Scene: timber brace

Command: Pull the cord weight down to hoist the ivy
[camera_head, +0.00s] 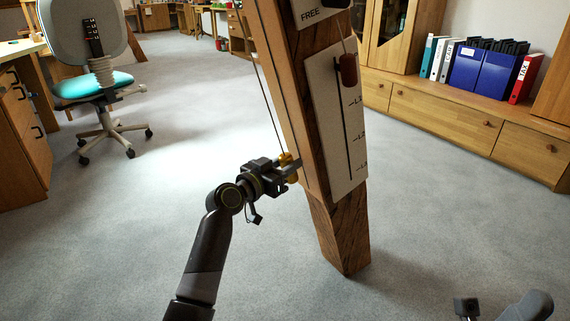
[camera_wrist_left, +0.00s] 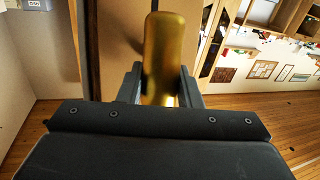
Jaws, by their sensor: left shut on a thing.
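The cord weight (camera_wrist_left: 162,60) is a smooth brass-coloured piece. It sits between the two fingers of my left gripper (camera_wrist_left: 160,85) in the left wrist view. In the head view my left gripper (camera_head: 288,170) is shut on it beside the left side of the timber post (camera_head: 345,235), and only small bits of brass show. A thin dark cord (camera_head: 265,95) runs from there up and out of the top of the picture. The ivy is not in view. My right gripper is not clearly visible; a grey part of my right arm shows at the lower right.
A pale scale board (camera_head: 325,120) on the post carries level marks and a dark red knob (camera_head: 348,70) near its top. A swivel chair (camera_head: 95,85) stands at the left. A low wooden cabinet (camera_head: 440,115) with binders is at the right. Carpet around the post is clear.

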